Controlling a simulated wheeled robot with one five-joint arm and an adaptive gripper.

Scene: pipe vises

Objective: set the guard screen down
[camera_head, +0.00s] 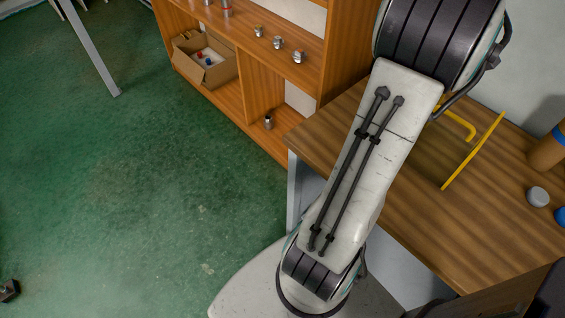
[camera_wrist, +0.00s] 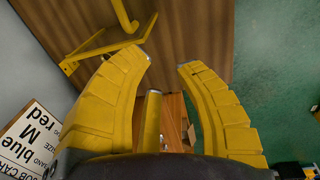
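Yellow bars (camera_head: 472,151) are on the wooden bench at the right of the head view; one is straight and one has a bent end. They look like the guard screen's frame, but no panel can be made out. They also show in the wrist view (camera_wrist: 100,49), beyond the left finger. My gripper (camera_wrist: 165,62) has two yellow segmented fingers spread apart. A short yellow bar (camera_wrist: 152,122) shows between them, nearer the left finger, with clear space to the right finger. I cannot tell what this bar belongs to. My gripper is out of the head view.
The wooden bench (camera_head: 425,226) carries a grey knob-like piece (camera_head: 537,196) and a brown cylinder (camera_head: 547,150) at the right. A shelf unit (camera_head: 262,75) with a cardboard box (camera_head: 204,60) and small metal parts stands behind. Green floor is open at left. A job card (camera_wrist: 32,141) shows at lower left.

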